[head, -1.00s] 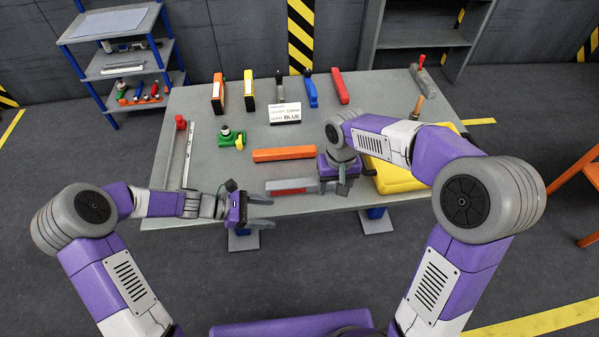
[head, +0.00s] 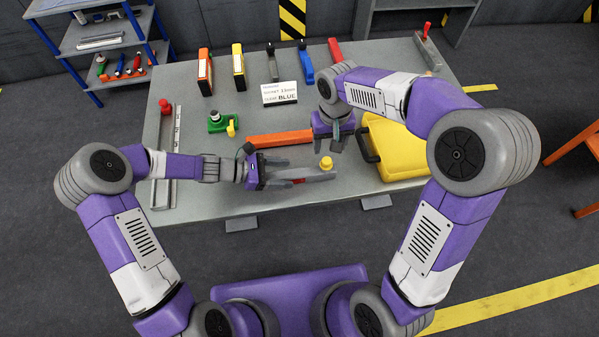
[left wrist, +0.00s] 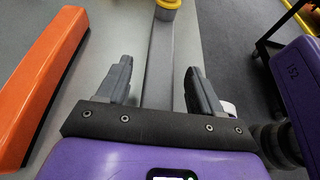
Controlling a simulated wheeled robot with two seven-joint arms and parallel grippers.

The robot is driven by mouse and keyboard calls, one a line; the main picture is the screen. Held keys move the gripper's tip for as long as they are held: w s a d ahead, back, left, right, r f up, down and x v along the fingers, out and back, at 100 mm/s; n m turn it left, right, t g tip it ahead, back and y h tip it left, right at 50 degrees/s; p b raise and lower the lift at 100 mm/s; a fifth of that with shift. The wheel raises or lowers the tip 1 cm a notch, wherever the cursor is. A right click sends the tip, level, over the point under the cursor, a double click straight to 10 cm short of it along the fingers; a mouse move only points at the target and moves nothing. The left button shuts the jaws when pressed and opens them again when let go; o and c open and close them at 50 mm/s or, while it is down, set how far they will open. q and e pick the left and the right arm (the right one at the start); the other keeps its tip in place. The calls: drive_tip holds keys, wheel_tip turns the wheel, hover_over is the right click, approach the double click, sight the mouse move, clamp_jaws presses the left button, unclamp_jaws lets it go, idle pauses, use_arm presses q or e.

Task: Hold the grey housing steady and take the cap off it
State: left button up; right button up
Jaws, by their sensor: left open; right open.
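The grey housing (head: 316,174) is a long bar lying near the table's front edge, with a red patch partly visible on its near side. The yellow cap (head: 326,163) sits at its right end; in the left wrist view the cap (left wrist: 168,3) is cut by the top edge. My left gripper (head: 291,173) is open, with its fingers on either side of the housing and gaps visible in the left wrist view. My right gripper (head: 337,147) is open and empty, pointing down just behind the cap; its fingertips are hard to make out.
An orange bar (head: 280,138) lies just behind the housing. A green fixture (head: 222,122), a sign (head: 280,93) and several coloured holders stand further back. A metal rail (head: 166,150) lies at left.

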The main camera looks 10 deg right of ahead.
sight(328, 161)
use_arm(q)
drive_tip(key=shift+d+f, duration=0.15)
drive_tip(key=shift+d, duration=0.25)
drive_tip(key=shift+c, duration=0.5)
clamp_jaws()
use_arm(e)
drive_tip(key=shift+o, duration=0.9)
drive_tip(key=shift+r, duration=0.15)
drive_tip(key=f+n, duration=0.1)
drive_tip(key=f, duration=0.3)
drive_tip(key=f+n, duration=0.1)
drive_tip(key=f, duration=0.3)
drive_tip(key=shift+s+n, duration=0.2)
drive_tip(key=shift+n, duration=0.2)
drive_tip(key=shift+c, duration=0.2)
clamp_jaws()
